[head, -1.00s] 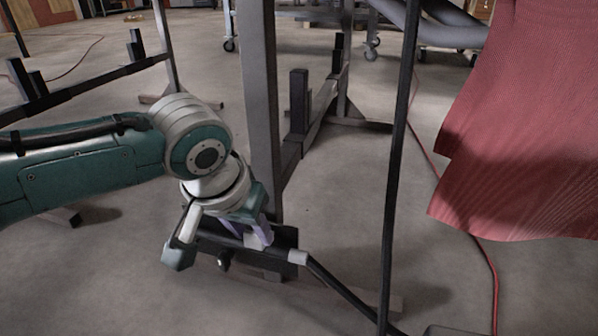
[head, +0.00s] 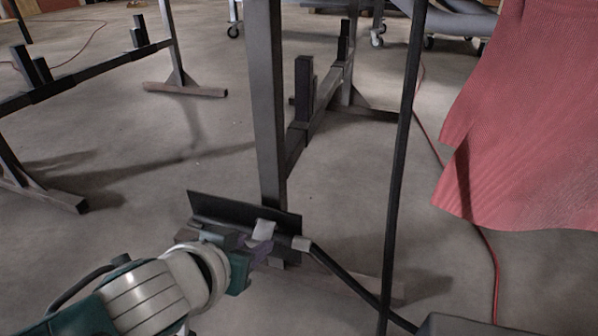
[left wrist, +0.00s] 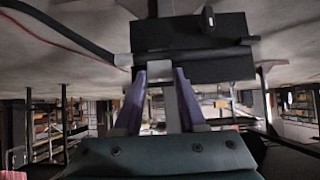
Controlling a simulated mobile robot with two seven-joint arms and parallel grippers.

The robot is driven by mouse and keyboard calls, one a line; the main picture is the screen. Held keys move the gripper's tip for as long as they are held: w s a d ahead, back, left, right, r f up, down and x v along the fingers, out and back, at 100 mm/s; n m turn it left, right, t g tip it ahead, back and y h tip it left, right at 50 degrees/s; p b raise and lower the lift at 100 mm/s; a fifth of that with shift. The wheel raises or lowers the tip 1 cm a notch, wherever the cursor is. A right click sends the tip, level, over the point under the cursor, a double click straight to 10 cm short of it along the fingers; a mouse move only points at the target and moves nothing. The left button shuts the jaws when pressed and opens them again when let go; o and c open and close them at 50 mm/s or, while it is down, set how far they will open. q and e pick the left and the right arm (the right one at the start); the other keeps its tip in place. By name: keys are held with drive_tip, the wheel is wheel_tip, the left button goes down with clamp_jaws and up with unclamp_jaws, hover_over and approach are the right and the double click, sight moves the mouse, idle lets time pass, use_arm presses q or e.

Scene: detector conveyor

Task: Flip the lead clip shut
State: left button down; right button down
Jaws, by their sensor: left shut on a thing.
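The clip (head: 264,230) is a small light grey piece at the front of a dark bracket plate (head: 215,207) by the foot of a grey post. The black lead (head: 345,282) ends in a light grey tip (head: 300,243) at the bracket's right side. My left gripper (head: 258,246) reaches it from the lower left, its purple fingers shut on the clip. In the left wrist view, a light grey strip (left wrist: 168,100) shows between the purple fingers (left wrist: 162,76), below the dark bracket (left wrist: 215,68). How far the clip is closed cannot be told. My right gripper is not in view.
The grey post (head: 265,110) rises directly behind the bracket. A thin black upright (head: 402,150) stands to the right. A red curtain (head: 530,120) hangs at the far right, with a red cable on the floor. Open floor (head: 180,160) lies to the left.

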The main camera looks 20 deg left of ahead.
use_arm(q)
drive_tip(key=shift+s+f+t+b, duration=0.2)
drive_tip(key=shift+f+t+b, duration=0.2)
drive_tip(key=shift+t+b, duration=0.35)
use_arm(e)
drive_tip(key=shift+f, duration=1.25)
